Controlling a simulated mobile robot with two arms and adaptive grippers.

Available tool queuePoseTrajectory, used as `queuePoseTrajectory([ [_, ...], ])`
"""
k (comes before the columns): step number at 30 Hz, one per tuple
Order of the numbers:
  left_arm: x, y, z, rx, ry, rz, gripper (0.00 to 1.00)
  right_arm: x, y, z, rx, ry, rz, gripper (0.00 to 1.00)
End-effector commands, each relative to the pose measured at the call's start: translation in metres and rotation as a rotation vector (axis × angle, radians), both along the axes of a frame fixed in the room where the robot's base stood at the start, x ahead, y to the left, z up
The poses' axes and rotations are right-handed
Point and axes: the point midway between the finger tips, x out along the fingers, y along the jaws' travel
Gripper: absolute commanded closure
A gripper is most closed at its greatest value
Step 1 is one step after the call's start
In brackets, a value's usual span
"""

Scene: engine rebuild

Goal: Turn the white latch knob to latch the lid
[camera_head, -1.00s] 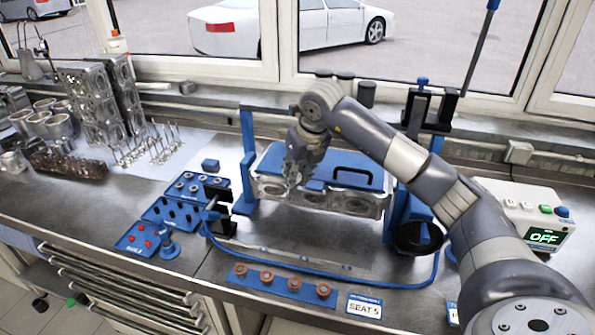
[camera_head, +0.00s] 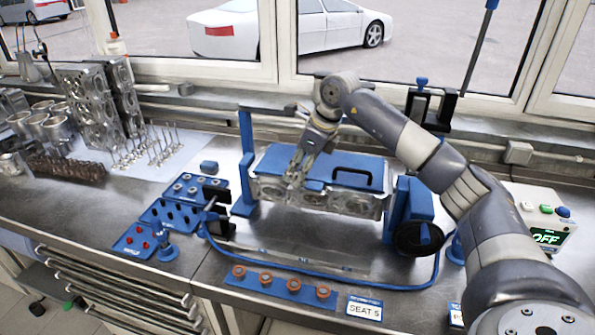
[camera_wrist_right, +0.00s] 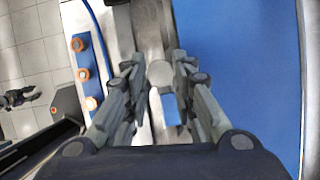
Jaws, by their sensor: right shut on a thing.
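The blue lid (camera_head: 280,165) with a black handle (camera_head: 352,177) lies over the metal cylinder head (camera_head: 350,204) between blue uprights. My right gripper (camera_head: 294,176) is at the lid's front edge, left of the handle, with its fingers pointing down. In the right wrist view, the fingers of this gripper (camera_wrist_right: 158,88) stand on either side of a small pale knob (camera_wrist_right: 157,106) beside a blue tab (camera_wrist_right: 172,110). The gripper is shut on the knob, which the fingers hide in the head view.
A blue strip with several orange rings (camera_head: 280,283) lies in front of the fixture. Blue trays (camera_head: 170,215) stand at left. A blue hose (camera_head: 340,284) curves along the front. A control box reading OFF (camera_head: 545,238) is at right.

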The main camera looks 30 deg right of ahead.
Motion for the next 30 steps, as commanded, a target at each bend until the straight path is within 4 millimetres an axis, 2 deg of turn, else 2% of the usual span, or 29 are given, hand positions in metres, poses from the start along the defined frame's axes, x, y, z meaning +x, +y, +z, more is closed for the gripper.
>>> queuePoseTrajectory([
  [18,-0.001,0.000,0.017,0.001,0.003,0.000,0.60,0.005,-0.003,0.003,0.001,-0.004,0.573,1.00],
  [30,-0.002,0.000,0.022,0.001,0.004,0.000,0.60,0.007,-0.004,0.003,-0.001,-0.005,0.830,1.00],
])
